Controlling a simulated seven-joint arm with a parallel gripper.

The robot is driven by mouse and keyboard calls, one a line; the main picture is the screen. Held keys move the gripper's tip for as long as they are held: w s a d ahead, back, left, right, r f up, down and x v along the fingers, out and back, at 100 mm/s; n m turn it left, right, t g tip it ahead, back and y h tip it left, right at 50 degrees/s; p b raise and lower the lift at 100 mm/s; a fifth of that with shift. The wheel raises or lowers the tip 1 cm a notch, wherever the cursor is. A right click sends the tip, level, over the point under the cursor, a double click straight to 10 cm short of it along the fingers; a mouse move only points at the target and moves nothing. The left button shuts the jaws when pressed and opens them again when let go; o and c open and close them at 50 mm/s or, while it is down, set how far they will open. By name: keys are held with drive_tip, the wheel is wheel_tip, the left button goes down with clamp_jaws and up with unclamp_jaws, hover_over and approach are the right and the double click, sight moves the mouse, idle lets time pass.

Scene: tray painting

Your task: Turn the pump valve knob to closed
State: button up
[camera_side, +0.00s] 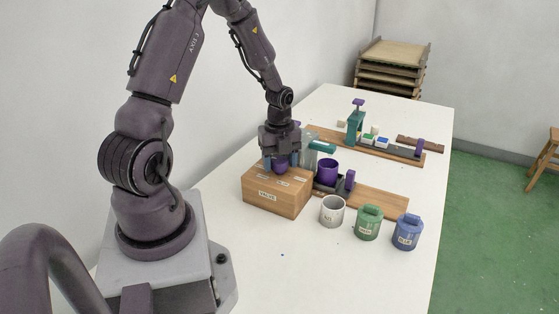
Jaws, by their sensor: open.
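The pump valve is a wooden box (268,201) with a "VALVE" label on its front and smaller labels on its top. A purple knob (281,168) stands on top of the box. My gripper (281,160) points straight down over the knob, with its fingers at the knob's sides. The jaws are open, and I cannot tell whether a finger touches the knob. The gripper hides the knob's upper part, and the small labels are too small to read, so the knob's setting cannot be told.
A purple cup (327,172) sits on a dark stand right of the box. White (332,211), green (367,223) and blue (407,232) cups stand in front. A teal press (355,125) and small blocks are farther back. The table's front left is clear.

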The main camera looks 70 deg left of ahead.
drive_tip(key=c, duration=0.7)
drive_tip(key=shift+o, duration=0.2)
